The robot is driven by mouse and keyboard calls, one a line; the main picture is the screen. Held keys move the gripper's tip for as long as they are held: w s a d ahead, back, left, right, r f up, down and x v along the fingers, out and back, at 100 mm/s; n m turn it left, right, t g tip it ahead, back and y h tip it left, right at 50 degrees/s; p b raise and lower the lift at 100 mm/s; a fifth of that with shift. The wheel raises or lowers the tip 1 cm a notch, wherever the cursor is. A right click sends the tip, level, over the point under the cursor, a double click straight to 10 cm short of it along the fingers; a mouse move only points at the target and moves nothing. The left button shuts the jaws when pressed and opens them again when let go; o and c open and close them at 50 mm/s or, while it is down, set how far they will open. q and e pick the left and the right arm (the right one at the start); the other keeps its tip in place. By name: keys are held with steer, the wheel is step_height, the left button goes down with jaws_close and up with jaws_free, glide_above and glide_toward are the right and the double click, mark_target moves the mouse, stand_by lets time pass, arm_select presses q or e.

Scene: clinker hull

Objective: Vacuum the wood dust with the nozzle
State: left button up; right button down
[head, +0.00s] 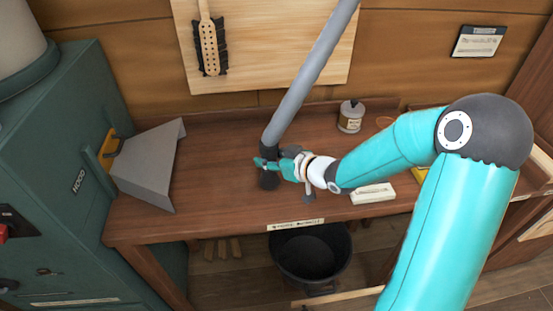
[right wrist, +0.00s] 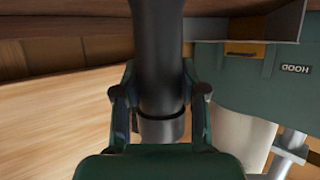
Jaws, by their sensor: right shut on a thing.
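A dark nozzle (head: 269,181) on the end of a grey hose (head: 312,72) stands nearly upright over the brown bench (head: 225,150). My right gripper (head: 266,165) is shut around it near its upper part, reaching in from the right. In the right wrist view the dark nozzle tube (right wrist: 160,60) runs between the two fingers of my right gripper (right wrist: 160,92). I cannot tell whether the nozzle's lower end touches the bench. I cannot make out any wood dust on the bench. My left gripper is not in view.
A grey metal hood (head: 150,168) sits at the bench's left end beside a green cabinet (head: 60,150). A small labelled bottle (head: 350,117) stands at the back; a white block (head: 373,194) lies right. A black bucket (head: 309,255) stands below the front edge.

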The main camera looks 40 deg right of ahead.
steer(key=shift+w+a+b, duration=0.45)
steer(key=shift+a+b, duration=0.1)
steer(key=shift+a, duration=0.2)
steer(key=shift+w+a+b, duration=0.45)
steer(key=shift+a+b, duration=0.1)
steer(key=shift+a, duration=0.2)
steer(key=shift+r, duration=0.15)
step_height(320, 180, up, 8)
steer(key=p, duration=0.6)
steer(key=shift+p, duration=0.3)
